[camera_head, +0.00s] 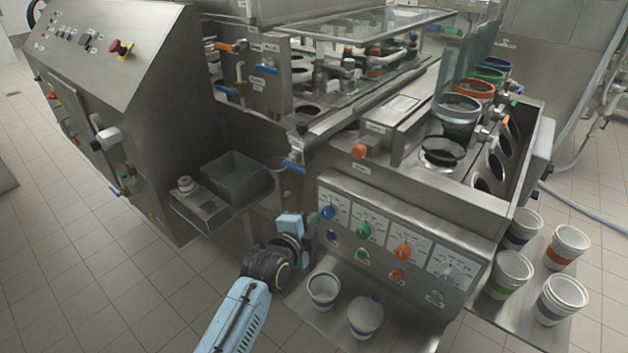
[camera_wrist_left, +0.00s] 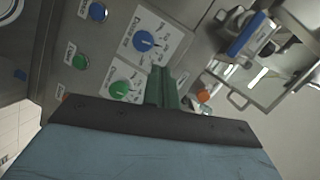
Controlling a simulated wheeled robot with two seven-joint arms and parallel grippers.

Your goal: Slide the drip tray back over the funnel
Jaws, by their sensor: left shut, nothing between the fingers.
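A grey rectangular metal tray (camera_head: 235,176), which looks like the drip tray, sits on a low shelf left of the machine's middle. A small round metal piece (camera_head: 278,166), possibly the funnel, is just right of it. The tray is beside this piece, not over it. My left gripper (camera_head: 311,222) is near the blue knob of the front panel, to the right of and nearer than the tray, and apart from it. Its green fingers (camera_wrist_left: 163,88) are shut and empty in the left wrist view, in front of the panel. My right gripper is out of view.
The knob panel (camera_head: 400,240) stands right beside my left gripper. A blue-handled valve (camera_head: 295,167) juts out above it. Cups (camera_head: 323,290) stand on a low shelf below the panel, and several more stand at the right. Floor at the left is clear.

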